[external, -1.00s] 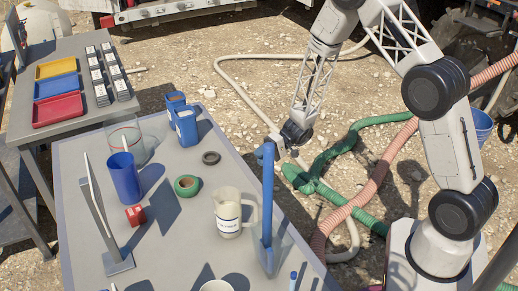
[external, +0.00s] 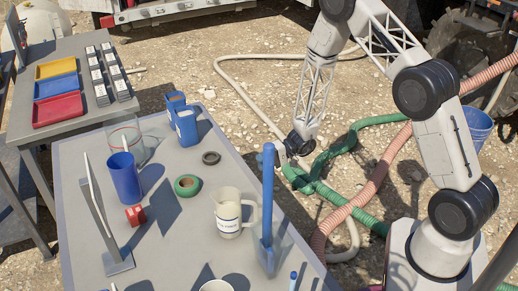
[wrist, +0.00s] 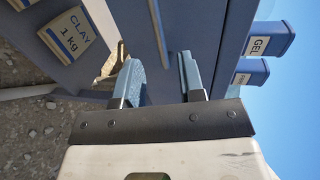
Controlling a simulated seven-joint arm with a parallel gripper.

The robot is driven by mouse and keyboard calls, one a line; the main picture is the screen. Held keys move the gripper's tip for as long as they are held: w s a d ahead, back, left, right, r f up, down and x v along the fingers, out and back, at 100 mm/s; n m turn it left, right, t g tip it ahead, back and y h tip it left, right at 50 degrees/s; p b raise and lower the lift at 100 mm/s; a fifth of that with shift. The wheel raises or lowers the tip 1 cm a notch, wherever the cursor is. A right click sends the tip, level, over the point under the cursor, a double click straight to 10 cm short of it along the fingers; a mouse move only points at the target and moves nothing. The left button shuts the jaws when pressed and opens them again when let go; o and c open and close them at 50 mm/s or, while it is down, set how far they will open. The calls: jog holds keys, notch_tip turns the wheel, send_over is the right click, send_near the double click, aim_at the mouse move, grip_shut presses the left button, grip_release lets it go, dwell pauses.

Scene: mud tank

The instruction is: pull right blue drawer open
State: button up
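My gripper (external: 297,147) is beside the right edge of the grey table (external: 75,215) in the external view, low and just off the tabletop. In the wrist view my gripper (wrist: 160,66) has its two fingers apart with nothing between them. A flat blue-grey front (wrist: 120,22) fills the view ahead of the fingers. A thin pale bar (wrist: 158,30), perhaps a handle or edge, runs along it. Which panel is the right blue drawer, I cannot tell for sure. In the external view the drawer fronts are hidden on the table's far side.
In the wrist view a box labelled CLAY (wrist: 70,33) is at left, containers labelled GEL (wrist: 268,44) at right. Hoses (external: 330,165) lie on the ground.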

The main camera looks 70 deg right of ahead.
jog(key=shift+x, duration=3.7)
grip_shut()
